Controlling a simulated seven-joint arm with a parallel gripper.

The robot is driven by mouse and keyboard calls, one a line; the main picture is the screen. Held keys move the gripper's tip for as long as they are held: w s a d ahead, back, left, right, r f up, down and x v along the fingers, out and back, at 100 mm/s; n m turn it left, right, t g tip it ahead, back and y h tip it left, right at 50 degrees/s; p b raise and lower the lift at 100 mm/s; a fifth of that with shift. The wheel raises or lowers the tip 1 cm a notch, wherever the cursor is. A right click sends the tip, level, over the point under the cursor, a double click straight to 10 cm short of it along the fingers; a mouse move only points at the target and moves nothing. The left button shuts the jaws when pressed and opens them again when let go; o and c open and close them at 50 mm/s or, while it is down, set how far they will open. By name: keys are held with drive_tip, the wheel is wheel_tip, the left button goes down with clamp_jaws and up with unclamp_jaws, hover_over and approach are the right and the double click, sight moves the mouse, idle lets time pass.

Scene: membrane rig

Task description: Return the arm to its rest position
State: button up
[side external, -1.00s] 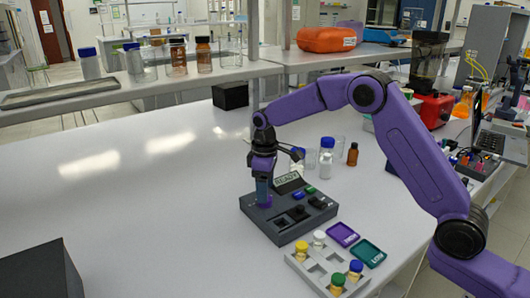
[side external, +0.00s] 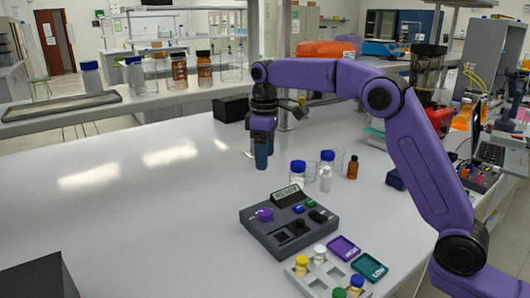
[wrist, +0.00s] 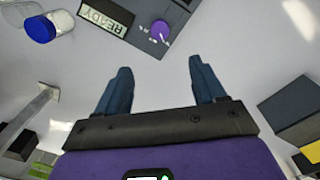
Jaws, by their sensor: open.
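My gripper (side external: 261,160) hangs from my purple arm above the white bench, behind and clear of the dark grey rig (side external: 288,222). In the wrist view its two blue fingers (wrist: 157,92) are spread apart with nothing between them. The rig has a purple knob (side external: 265,214), a small display (side external: 287,192), and blue, green and black parts on top. In the wrist view the display (wrist: 106,15) reads READY, and the purple knob (wrist: 160,29) lies beyond the fingertips.
A grey rack (side external: 325,281) with capped vials stands in front of the rig, beside purple (side external: 343,247) and teal (side external: 369,266) trays. Bottles, one blue-capped (side external: 298,172) and one brown (side external: 353,168), stand behind the rig. The bench's left side is mostly clear.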

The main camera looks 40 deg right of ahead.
idle(0.3)
drive_tip(key=s+a+f+n, duration=0.1)
drive_tip(key=s+a, duration=0.1)
drive_tip(key=s, duration=0.7)
drive_tip(key=s+a+f+n, duration=0.1)
drive_tip(key=s, duration=0.9)
drive_tip(key=s+d+f, duration=0.2)
drive_tip(key=s+d, duration=0.1)
drive_tip(key=s, duration=0.4)
drive_tip(key=s+d+f+n, duration=0.1)
drive_tip(key=s+d+f, duration=0.1)
drive_tip(key=s, duration=0.6)
drive_tip(key=s+d+f+n, duration=0.1)
drive_tip(key=s+d+f, duration=0.1)
drive_tip(key=s+d, duration=0.2)
drive_tip(key=s, duration=0.3)
drive_tip(key=shift+s+d+f+y, duration=0.15)
drive_tip(key=shift+d+f+y, duration=0.15)
